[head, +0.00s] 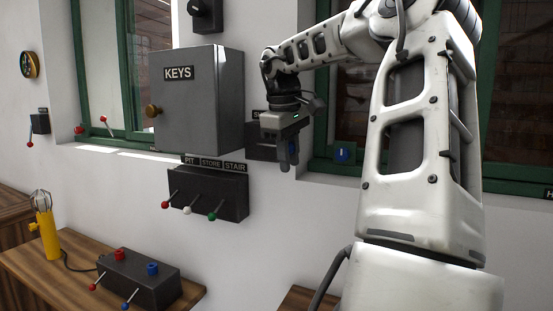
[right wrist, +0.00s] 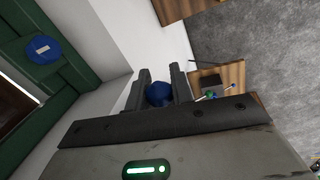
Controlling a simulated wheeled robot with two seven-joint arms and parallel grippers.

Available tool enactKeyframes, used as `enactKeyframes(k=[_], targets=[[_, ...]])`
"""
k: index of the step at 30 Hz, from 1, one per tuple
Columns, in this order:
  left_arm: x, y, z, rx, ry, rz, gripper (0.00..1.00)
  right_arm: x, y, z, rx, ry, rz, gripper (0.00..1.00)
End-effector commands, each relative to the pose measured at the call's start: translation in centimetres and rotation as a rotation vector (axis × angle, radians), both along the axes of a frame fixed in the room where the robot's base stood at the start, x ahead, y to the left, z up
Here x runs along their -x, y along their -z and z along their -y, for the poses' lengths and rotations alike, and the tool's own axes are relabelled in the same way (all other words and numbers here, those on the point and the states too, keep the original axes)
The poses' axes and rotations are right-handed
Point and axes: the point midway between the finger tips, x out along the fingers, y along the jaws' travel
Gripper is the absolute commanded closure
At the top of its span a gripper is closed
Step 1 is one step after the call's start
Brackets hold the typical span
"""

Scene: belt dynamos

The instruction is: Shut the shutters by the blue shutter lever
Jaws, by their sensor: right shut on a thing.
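My right gripper (head: 288,155) is in front of the wall, to the right of the grey KEYS cabinet. In the right wrist view, its fingers (right wrist: 159,88) are on both sides of a round blue knob (right wrist: 158,94), and they are shut on it. In the head view the gripper hides the knob. A dark box (head: 261,146) with a mostly hidden label starting with S is behind the gripper. The green-framed window (head: 321,100) is to its right, partly behind my arm. My left gripper is not in view.
The grey KEYS cabinet (head: 200,105) is close on the left. Below it is a box (head: 232,184) with red, white and green levers. A control box (head: 150,285) stands on the wooden table (head: 45,270) beside a yellow lamp (head: 45,228). A blue disc (head: 342,156) is on the window frame.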

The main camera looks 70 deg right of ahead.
Motion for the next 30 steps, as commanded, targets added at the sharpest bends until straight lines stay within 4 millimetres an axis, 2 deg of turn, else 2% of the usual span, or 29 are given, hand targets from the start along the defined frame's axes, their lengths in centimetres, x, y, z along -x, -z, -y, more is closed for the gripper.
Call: enactKeyframes(k=[10, 11, 12, 13, 23, 26, 30], targets=[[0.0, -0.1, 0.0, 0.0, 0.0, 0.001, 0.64, 0.0, -0.2, 0.1, 0.006, 0.0, -0.004, 1.0], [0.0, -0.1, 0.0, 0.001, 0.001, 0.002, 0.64, 0.0, -0.2, 0.1, 0.006, 0.0, -0.004, 0.69], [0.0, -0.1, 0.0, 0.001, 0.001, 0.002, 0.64, 0.0, -0.2, 0.1, 0.006, 0.0, -0.004, 0.58], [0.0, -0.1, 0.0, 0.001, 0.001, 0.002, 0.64, 0.0, -0.2, 0.1, 0.005, 0.0, -0.004, 0.55], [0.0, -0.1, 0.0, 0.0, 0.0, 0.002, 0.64, -0.1, -0.4, 0.0, 0.004, -0.002, -0.001, 0.55], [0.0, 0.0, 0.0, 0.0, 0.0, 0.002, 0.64, -0.1, -1.4, -0.2, 0.003, -0.003, 0.001, 0.55], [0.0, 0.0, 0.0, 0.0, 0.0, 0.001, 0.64, -0.2, -4.1, -0.7, 0.006, -0.003, 0.002, 0.55]])
